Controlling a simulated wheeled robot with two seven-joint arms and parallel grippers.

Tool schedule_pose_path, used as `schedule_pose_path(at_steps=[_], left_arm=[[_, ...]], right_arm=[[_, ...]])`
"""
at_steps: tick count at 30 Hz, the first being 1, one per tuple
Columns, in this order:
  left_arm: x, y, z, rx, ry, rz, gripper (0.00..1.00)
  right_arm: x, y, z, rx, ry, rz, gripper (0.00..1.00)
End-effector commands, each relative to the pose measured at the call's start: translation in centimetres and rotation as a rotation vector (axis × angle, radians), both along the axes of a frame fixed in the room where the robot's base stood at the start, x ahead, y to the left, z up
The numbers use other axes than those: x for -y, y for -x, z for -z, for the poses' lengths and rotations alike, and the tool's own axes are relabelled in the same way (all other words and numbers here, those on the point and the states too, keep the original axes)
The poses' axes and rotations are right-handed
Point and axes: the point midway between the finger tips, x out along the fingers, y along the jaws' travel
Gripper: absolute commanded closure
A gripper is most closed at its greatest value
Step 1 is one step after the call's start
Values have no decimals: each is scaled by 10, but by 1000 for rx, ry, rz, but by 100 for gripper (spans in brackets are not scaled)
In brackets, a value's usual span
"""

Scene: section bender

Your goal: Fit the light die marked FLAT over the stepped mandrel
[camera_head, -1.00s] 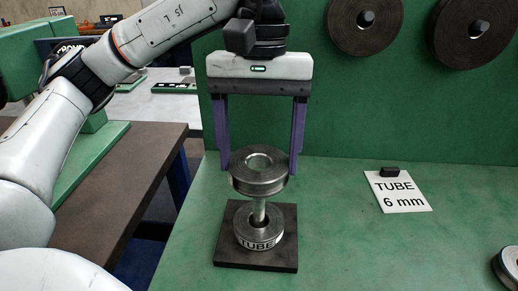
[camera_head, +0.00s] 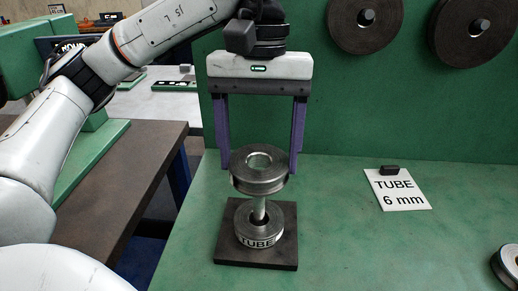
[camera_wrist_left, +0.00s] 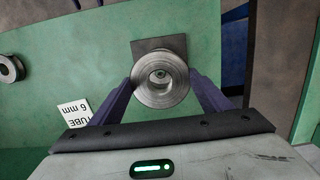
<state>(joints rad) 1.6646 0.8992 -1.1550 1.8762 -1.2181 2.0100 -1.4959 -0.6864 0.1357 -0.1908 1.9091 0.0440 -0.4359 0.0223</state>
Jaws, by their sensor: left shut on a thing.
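My left gripper (camera_head: 259,170) is shut on a light metal grooved die (camera_head: 258,181), its purple fingers on opposite sides of the rim. The die is roughly level, and no marking on it can be read. The mandrel (camera_head: 259,210) stands upright below it on a dark square base plate (camera_head: 229,250). A die marked TUBE (camera_head: 258,241) sits around the mandrel's foot, apart from the held die. In the left wrist view the held die (camera_wrist_left: 144,92) lies over the mandrel, roughly centred. I cannot tell whether the mandrel's top is inside the bore. My right gripper is not in view.
A white card reading TUBE 6 mm (camera_head: 399,191) lies on the green bench (camera_head: 345,240), right of the mandrel. Another metal die (camera_head: 505,266) is at the right edge. Two dark discs (camera_head: 366,22) hang on the green back panel. The bench between is clear.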

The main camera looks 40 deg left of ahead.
Motion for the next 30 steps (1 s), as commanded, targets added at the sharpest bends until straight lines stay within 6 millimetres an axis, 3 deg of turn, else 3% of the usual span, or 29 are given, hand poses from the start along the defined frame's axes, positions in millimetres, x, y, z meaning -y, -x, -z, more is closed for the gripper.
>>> schedule_pose_path(at_steps=[30], left_arm=[[0, 0, 25, 1, 2, 0, 65]], right_arm=[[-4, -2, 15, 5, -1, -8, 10]])
